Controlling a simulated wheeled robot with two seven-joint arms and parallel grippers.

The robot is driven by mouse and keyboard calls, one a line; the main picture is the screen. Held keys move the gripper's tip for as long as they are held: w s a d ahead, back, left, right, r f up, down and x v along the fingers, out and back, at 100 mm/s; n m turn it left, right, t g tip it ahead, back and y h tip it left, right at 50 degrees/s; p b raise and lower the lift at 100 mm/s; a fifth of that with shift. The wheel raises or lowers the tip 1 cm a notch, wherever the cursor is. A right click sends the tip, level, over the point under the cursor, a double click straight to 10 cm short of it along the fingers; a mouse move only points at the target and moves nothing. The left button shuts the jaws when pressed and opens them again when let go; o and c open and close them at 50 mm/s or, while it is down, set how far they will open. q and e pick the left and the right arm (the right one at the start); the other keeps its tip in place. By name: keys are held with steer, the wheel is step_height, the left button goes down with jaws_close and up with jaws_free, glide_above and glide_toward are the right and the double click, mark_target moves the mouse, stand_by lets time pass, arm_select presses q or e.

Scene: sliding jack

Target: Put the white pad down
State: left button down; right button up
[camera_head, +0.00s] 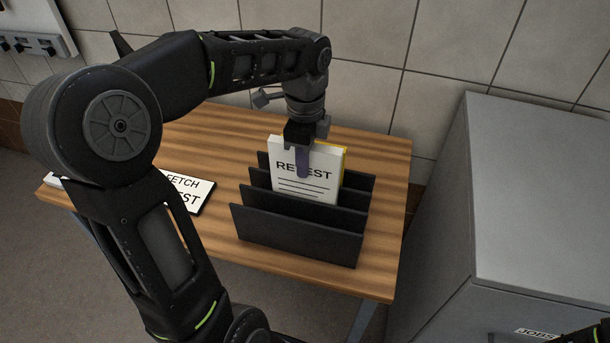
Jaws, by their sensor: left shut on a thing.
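The white pad (311,186) stands upright with its lettered face toward me, a finger covering part of the word. A yellow edge (345,158) shows just behind it. Its lower part is among the dividers of a black rack (296,235) on the wooden table. Its bottom edge is hidden behind a divider, so I cannot tell if it rests on the rack floor. My left gripper (304,160) reaches down from above and is shut on the pad's top edge.
A white lettered sign or pad (188,192) lies on the table (376,165), left of the rack and partly behind my left arm. A grey cabinet (545,190) stands at the right, with a "JOBS" label (537,333) low down. A tiled wall is behind.

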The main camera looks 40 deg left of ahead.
arm_select(q)
steer(key=shift+f, duration=2.2)
steer(key=shift+f, duration=0.2)
steer(key=c, duration=1.3)
jaws_free()
steer(key=shift+r, duration=0.1)
step_height(320, 180, up, 12)
steer(key=shift+r, duration=0.1)
